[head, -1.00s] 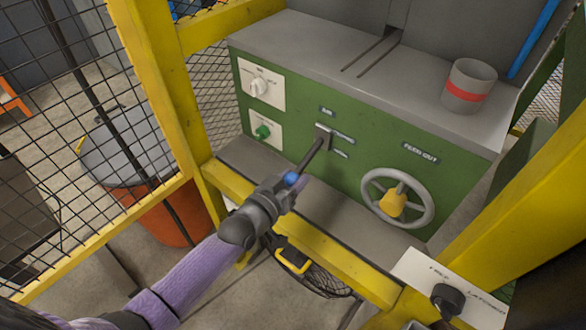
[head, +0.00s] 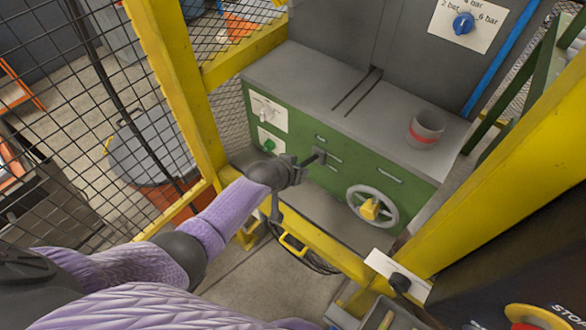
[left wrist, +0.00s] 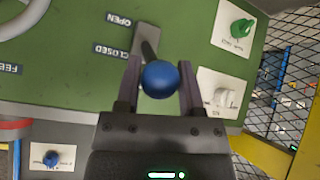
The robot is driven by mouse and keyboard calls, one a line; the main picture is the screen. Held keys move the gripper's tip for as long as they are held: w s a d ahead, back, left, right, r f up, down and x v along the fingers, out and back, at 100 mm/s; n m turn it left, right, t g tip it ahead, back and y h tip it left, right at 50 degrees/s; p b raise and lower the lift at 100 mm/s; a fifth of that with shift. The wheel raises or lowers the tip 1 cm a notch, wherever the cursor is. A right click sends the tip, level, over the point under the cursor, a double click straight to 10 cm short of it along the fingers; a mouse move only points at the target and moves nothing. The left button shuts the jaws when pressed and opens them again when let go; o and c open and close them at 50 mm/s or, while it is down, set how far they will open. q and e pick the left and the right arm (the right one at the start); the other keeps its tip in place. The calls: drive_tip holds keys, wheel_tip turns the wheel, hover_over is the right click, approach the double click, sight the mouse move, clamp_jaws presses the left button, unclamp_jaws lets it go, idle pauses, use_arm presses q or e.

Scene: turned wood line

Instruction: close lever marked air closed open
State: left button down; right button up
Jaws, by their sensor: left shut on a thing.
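The air lever (head: 318,157) sticks out from a slot plate on the green panel (head: 390,163). In the left wrist view its dark shaft (left wrist: 148,50) ends in a blue ball knob (left wrist: 159,79). Labels reading OPEN (left wrist: 118,20) and CLOSED (left wrist: 111,48) sit beside the slot. My left gripper (head: 302,167) is at the lever's outer end. In the left wrist view my left gripper (left wrist: 158,88) has its fingers on both sides of the knob, shut on it. The gripper hides the knob in the head view. My right gripper is not in view.
A grey handwheel (head: 373,206) is right of the lever. A white knob (head: 268,112) and a green knob (head: 268,145) are left of it. A yellow rail (head: 325,243) runs in front, with yellow posts on both sides. A cup (head: 426,129) stands on the top.

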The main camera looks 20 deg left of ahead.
use_arm(q)
drive_tip(key=shift+w+d+r, duration=0.1)
drive_tip(key=shift+w+r, duration=0.25)
drive_tip(key=shift+r, duration=0.35)
drive_tip(key=shift+c, duration=1.1)
unclamp_jaws()
drive_tip(key=p+v, duration=0.6)
drive_tip(key=v, duration=0.3)
drive_tip(key=shift+s+r+p, duration=0.25)
drive_tip(key=shift+s+p, duration=0.1)
